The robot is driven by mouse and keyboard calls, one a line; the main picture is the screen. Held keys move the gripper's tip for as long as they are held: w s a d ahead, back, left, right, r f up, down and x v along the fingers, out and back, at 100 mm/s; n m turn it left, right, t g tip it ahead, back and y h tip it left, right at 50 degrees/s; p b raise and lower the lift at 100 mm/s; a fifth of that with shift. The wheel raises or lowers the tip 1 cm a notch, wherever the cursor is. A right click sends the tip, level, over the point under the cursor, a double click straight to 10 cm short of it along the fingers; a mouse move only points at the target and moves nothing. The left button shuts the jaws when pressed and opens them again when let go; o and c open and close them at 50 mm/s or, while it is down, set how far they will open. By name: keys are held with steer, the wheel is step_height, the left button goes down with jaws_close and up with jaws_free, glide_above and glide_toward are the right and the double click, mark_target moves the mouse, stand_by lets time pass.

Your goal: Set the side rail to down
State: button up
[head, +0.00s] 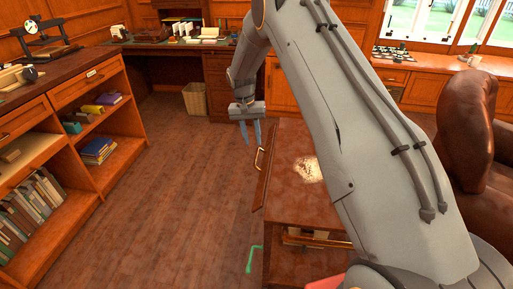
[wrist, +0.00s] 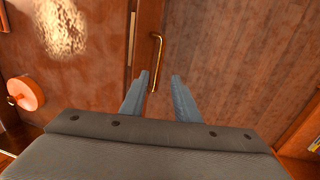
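The side rail (head: 266,182) looks like a narrow reddish wooden board along the left side of the low wooden table (head: 310,205). A brass handle (head: 259,160) sits on its outer side. In the wrist view the handle (wrist: 157,60) is ahead of the fingertips, roughly in line with the gap between them. My gripper (head: 251,132) has blue-grey fingers pointing down near the far end of the rail. I cannot tell the gripper's exact distance from the handle.
A green bent handle (head: 254,260) shows at the table's near left corner. Bookshelves (head: 75,150) line the left. A wastebasket (head: 196,99) stands by the desk behind. A brown leather armchair (head: 470,130) is at right. The floor (head: 170,190) left of the table is clear.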

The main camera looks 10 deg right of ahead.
mark_target(257, 154)
steer(key=f, duration=0.2)
steer(key=d+f, duration=0.1)
steer(key=f, duration=0.5)
steer(key=shift+d+p, duration=0.3)
steer(key=shift+p, duration=0.1)
steer(key=shift+c, duration=0.2)
jaws_close()
